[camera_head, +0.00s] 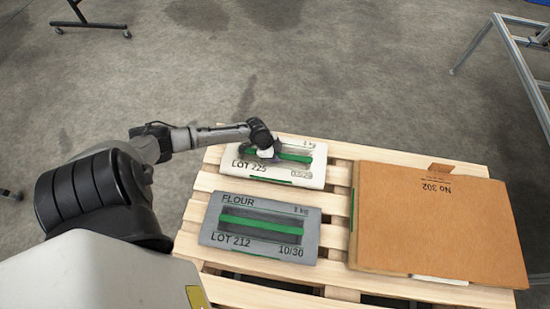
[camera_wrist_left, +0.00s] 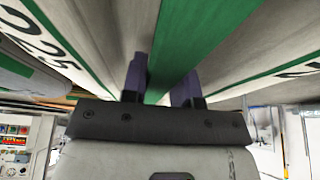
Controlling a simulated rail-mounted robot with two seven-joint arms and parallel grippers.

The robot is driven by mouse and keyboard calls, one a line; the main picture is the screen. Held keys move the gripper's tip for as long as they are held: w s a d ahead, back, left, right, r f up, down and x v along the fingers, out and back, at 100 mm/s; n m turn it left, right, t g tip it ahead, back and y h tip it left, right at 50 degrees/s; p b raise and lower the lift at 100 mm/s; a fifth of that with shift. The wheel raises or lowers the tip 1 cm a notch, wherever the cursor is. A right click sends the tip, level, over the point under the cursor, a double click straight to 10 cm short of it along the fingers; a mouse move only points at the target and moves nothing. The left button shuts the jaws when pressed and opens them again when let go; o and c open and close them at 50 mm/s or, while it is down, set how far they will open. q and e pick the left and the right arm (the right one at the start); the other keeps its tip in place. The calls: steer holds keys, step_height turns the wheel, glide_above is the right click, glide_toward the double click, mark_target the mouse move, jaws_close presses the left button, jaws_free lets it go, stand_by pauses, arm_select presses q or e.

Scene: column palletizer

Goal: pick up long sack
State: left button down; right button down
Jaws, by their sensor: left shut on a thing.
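A white sack (camera_head: 315,172) marked LOT 225, with a green band across it, is at the far left of the pallet. My left gripper (camera_head: 266,154) reaches down onto it from the left and is shut on it near the green band. In the left wrist view the two fingers of my left gripper (camera_wrist_left: 162,82) press against the sack on either side of the green band (camera_wrist_left: 195,42). Whether the sack is clear of the slats cannot be told. A grey flour sack (camera_head: 260,246) marked LOT 212 lies just in front of it. My right gripper is not in view.
The wooden pallet (camera_head: 338,208) stands on a grey concrete floor (camera_head: 330,80). A metal frame (camera_head: 515,60) stands at the upper right. The floor behind the pallet is clear.

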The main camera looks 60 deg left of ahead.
arm_select(q)
steer(key=shift+w+r, duration=0.15)
steer(key=shift+r, duration=0.05)
